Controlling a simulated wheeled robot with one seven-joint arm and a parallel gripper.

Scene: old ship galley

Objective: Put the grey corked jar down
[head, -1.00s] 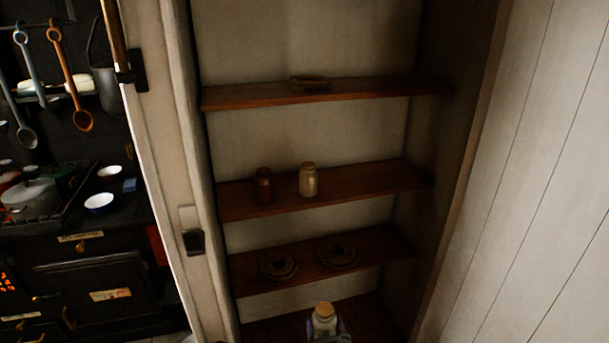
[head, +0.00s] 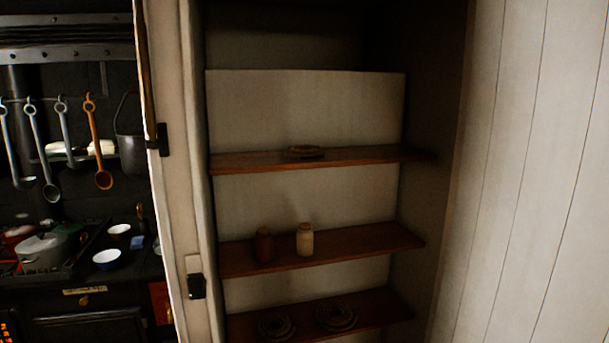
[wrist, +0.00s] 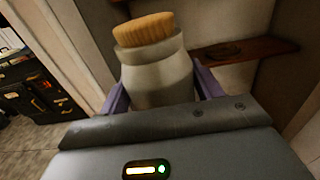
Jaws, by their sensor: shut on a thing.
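The grey corked jar (wrist: 155,75) is in the wrist view, upright with a slight tilt in the picture, with a ribbed tan cork (wrist: 144,29) on top. My gripper (wrist: 160,92) is shut on it, with a purple-grey finger on each side of its body. The jar and my gripper are not in the head view now. Behind the jar in the wrist view is a brown wooden shelf (wrist: 245,50).
In the head view, an alcove holds wooden shelves. The middle shelf (head: 365,244) bears a dark brown jar (head: 264,246) and a tan jar (head: 305,241) at its left, with bare room to the right. The upper shelf (head: 370,156) has a small round item (head: 305,151). The lower shelf (head: 385,311) holds coiled items (head: 336,316).

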